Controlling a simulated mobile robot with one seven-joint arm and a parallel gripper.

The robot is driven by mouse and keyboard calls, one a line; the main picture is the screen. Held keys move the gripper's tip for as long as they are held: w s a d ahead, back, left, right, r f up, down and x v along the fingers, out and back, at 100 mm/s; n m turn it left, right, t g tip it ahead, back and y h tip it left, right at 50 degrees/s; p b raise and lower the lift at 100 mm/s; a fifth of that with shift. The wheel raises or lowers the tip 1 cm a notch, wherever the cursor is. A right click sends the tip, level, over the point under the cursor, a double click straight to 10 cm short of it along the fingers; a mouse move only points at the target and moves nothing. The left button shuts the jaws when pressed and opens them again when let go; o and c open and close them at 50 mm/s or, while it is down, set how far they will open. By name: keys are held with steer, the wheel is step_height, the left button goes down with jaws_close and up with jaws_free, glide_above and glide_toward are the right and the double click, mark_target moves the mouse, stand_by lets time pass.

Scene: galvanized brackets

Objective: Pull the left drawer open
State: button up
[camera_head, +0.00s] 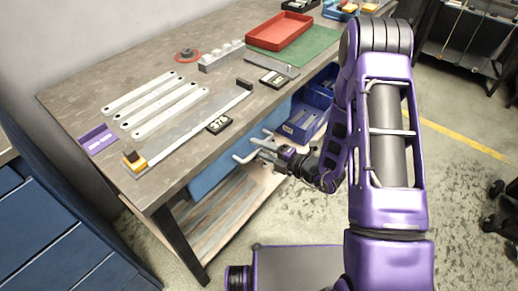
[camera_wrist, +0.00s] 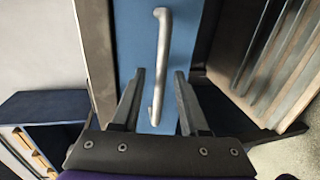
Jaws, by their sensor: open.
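The left drawer has a blue front (camera_head: 213,177) under the bench top; it also fills the middle of the wrist view (camera_wrist: 130,45). Its silver bar handle (camera_wrist: 157,65) runs lengthwise up the wrist view and stands off the blue front. My gripper (camera_head: 268,150) is at the drawer front, below the bench edge. In the wrist view my gripper (camera_wrist: 160,75) is open, with one dark finger on each side of the handle's lower part. I cannot tell whether either finger touches the handle. The drawer front looks flush under the bench.
The bench top (camera_head: 75,100) holds pale bars (camera_head: 150,100), a small black display (camera_head: 219,124) and a red tray (camera_head: 280,31). Blue bins (camera_head: 303,123) lie right of my gripper. A slatted lower shelf (camera_head: 225,215) is beneath. A blue cabinet (camera_head: 60,235) stands at left.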

steer(key=shift+w+a, duration=0.15)
steer(key=shift+a, duration=0.1)
jaws_close()
stand_by(1.4)
